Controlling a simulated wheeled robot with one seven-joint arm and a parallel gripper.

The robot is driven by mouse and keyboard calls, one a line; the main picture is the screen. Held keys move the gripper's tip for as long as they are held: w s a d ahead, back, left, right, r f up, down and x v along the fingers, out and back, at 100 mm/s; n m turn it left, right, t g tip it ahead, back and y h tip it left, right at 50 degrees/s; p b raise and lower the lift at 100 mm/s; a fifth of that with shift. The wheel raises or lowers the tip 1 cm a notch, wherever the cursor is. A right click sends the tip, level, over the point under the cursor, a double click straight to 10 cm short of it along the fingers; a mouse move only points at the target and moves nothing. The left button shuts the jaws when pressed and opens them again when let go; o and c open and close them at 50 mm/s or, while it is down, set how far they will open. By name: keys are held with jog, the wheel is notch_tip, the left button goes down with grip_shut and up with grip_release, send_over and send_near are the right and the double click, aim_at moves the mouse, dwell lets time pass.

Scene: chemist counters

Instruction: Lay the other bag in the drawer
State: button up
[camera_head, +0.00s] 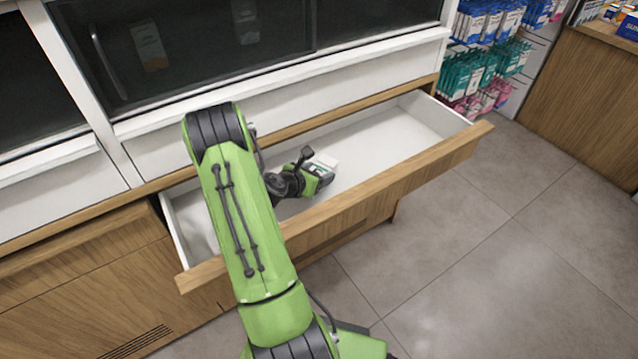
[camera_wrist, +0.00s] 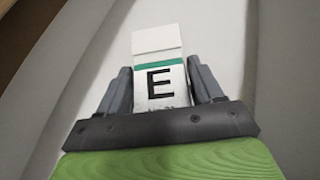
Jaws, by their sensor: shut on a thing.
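A white bag with a green stripe and a black letter E (camera_wrist: 159,75) is between the two dark fingers of my gripper (camera_wrist: 161,85) in the wrist view. My gripper is shut on it. In the head view the bag (camera_head: 322,164) shows as a small white shape at the end of my gripper (camera_head: 318,172), over the open drawer (camera_head: 425,118). I cannot tell whether the bag touches the drawer floor. My arm hides part of the drawer's left side. No other bag shows in the visible part of the drawer.
The wooden drawer front (camera_head: 390,192) stands out from the counter over the grey tiled floor (camera_head: 500,250). A dark glass cabinet (camera_head: 200,50) is above the drawer. Racks of coloured packets (camera_head: 480,60) hang at the right. The drawer's right part is clear.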

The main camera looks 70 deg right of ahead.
notch_tip(320, 180, down, 3)
jog(key=shift+b, duration=0.5)
jog(key=shift+r, duration=0.15)
jog(key=o, duration=1.2)
jog(key=shift+c, duration=0.2)
